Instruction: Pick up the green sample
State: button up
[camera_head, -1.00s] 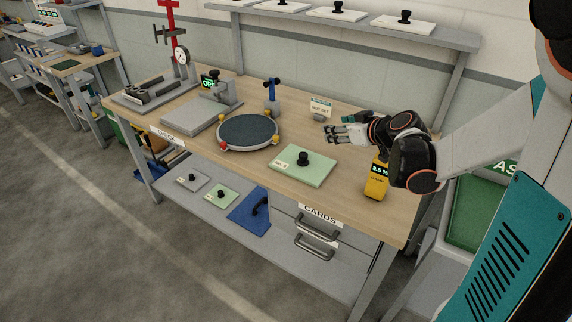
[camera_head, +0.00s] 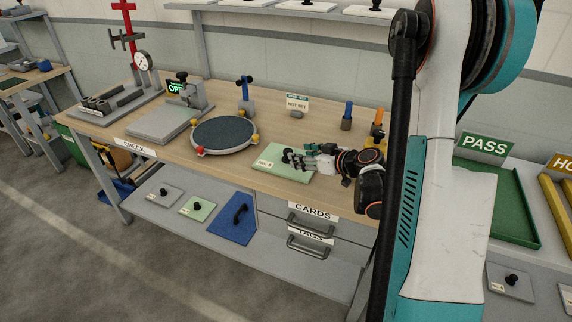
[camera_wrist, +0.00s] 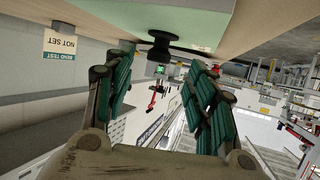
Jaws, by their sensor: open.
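The green sample (camera_head: 273,165), a flat pale-green plate with a label, lies on the workbench, right of the round dark disc. The fingers are open and empty; I see no contact with the knob.
The round disc (camera_head: 224,134) and a grey fixture (camera_head: 165,122) stand left of the plate. Behind are a "NOT SET" sign (camera_head: 297,103) and a blue-topped post (camera_head: 347,115). Another green plate (camera_head: 197,208) lies on the lower shelf. A green PASS tray (camera_head: 505,210) is at right.

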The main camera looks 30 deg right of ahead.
aim_at(288, 150)
jog(key=shift+b+x, duration=1.5)
jog(key=shift+x, duration=2.5)
jog(key=shift+d+r, duration=0.1)
jog(key=shift+r, duration=0.05)
grip_shut()
